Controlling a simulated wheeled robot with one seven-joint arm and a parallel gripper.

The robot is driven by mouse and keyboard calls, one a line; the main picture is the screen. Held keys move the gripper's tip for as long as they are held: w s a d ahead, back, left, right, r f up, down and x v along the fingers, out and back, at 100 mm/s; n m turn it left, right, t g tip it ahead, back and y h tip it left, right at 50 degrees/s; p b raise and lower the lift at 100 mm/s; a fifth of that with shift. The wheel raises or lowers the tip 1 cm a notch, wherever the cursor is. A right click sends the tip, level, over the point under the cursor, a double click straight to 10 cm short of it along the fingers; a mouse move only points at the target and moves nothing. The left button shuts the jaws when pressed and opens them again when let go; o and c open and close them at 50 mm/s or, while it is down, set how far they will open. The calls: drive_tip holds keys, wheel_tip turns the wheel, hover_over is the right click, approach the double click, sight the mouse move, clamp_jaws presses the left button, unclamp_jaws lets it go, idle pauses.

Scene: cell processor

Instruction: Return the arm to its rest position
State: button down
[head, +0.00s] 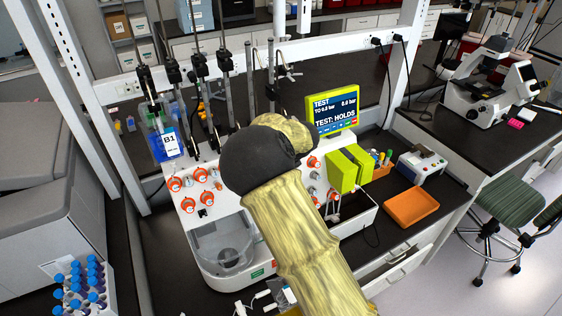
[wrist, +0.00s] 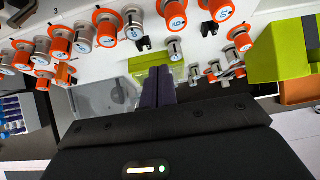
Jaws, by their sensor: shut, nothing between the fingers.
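My gripper shows in the wrist view (wrist: 159,88), with its two dark fingers together and nothing between them. The fingers point at the front of the white cell processor (head: 187,215), near its orange-ringed knobs (wrist: 172,10). In the head view my yellow-sleeved arm reaches up from the bottom over the middle of the processor. The dark wrist end of the arm hides part of the processor's panel, and the gripper's fingers are hidden there.
A yellow-green block (head: 349,169) and an orange tray (head: 411,207) stand to the right. A clear basin (head: 225,245) lies left of my arm. Metal poles (head: 224,85) rise behind. A tube rack (head: 84,291) is at lower left.

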drive_tip(key=s+d+m+t+h+b, duration=0.1)
drive_tip(key=s+d+m+h+b, duration=0.15)
drive_tip(key=d+m, duration=0.8)
drive_tip(key=s+d+m+t+h+b, duration=0.15)
drive_tip(key=s+d+m, duration=0.4)
drive_tip(key=m, duration=0.75)
drive_tip(key=s+d+f+m+g+b, duration=0.2)
drive_tip(key=s+m+g, duration=0.1)
drive_tip(key=s+m, duration=0.6)
drive_tip(key=s+d+f+m+g+b, duration=0.1)
drive_tip(key=s+f+m+g+b, duration=0.1)
drive_tip(key=s+m, duration=0.8)
drive_tip(key=s+g, duration=0.1)
drive_tip(key=s, duration=0.3)
drive_tip(key=shift+s+d+y, duration=0.3)
drive_tip(key=shift+d, duration=0.05)
